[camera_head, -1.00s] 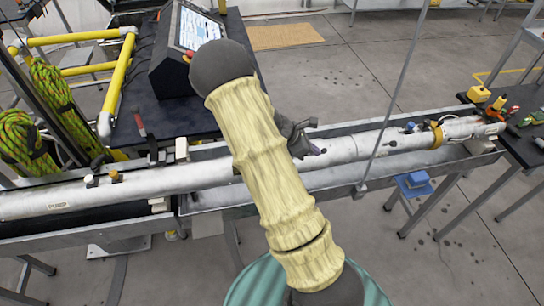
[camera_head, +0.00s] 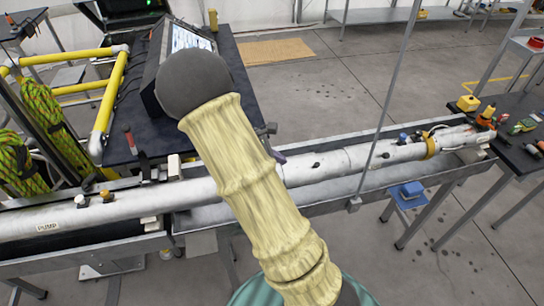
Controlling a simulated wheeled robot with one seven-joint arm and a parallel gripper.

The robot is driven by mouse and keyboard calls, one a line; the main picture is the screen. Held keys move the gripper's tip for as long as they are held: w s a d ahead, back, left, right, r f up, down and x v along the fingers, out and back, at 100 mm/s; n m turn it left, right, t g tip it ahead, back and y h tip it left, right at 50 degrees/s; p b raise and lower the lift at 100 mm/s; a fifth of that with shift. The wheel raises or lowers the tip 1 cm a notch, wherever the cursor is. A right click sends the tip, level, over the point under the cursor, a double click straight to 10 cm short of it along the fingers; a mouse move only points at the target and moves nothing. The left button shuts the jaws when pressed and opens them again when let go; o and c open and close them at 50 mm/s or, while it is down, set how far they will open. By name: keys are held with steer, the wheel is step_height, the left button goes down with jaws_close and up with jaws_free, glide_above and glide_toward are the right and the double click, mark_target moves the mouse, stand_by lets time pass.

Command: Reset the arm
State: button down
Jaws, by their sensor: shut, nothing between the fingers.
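My arm with its cream sleeve and dark grey joints reaches up across the middle of the view. My gripper (camera_head: 273,148) is mostly hidden behind the sleeve. Only a small dark part and a purplish tip show at the sleeve's right edge. It appears over or just in front of the long white pipe (camera_head: 340,161); I cannot tell whether they touch. It is shut with nothing seen in it.
The pipe, marked PUMP, lies along a grey metal trough (camera_head: 290,207). A black table with a screen console (camera_head: 185,45) stands behind, beside a yellow rail frame (camera_head: 105,105) and green rope (camera_head: 45,115). A blue box (camera_head: 412,189) sits right.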

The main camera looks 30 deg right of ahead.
steer(key=v, duration=0.2)
steer(key=shift+a+r, duration=0.2)
steer(key=shift+a, duration=0.05)
steer(key=shift+d, duration=0.1)
steer(key=shift+s, duration=0.1)
steer(key=s+a+r+m+t+y, duration=0.4)
steer(key=s+a+m+y, duration=0.4)
steer(key=s+a+m, duration=0.3)
steer(key=s+m, duration=0.2)
steer(key=m, duration=0.2)
steer(key=shift+a+m+y, duration=0.3)
steer(key=shift+y, duration=0.1)
